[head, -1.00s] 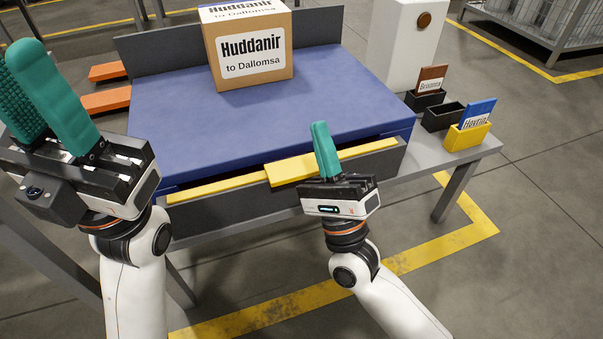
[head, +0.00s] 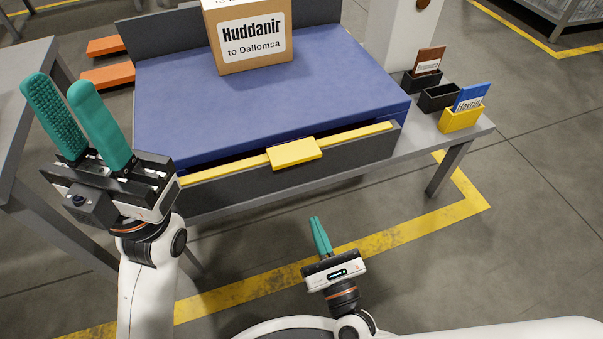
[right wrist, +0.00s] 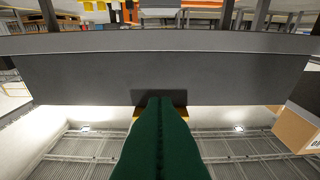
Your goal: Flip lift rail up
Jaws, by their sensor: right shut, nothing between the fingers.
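The rail at the front of the blue platform is a dark grey panel (head: 240,187) with a yellow top strip (head: 222,168) and a wider yellow tab (head: 294,153) near its middle. The panel stands along the platform's front edge. My right gripper (head: 317,222) is shut and empty, in front of and apart from the rail, below the tab in the head view. In the right wrist view, its green fingers (right wrist: 160,102) point at the grey panel (right wrist: 90,75) and partly cover a yellow piece. My left gripper (head: 58,85) is open and empty, left of the platform.
A cardboard box (head: 252,60) labelled Huddanir stands on the blue platform (head: 250,105). Small card holders, including a yellow one (head: 461,119), stand at the right on the grey table. A grey table (head: 20,110) is at the far left. Floor before the rail is open.

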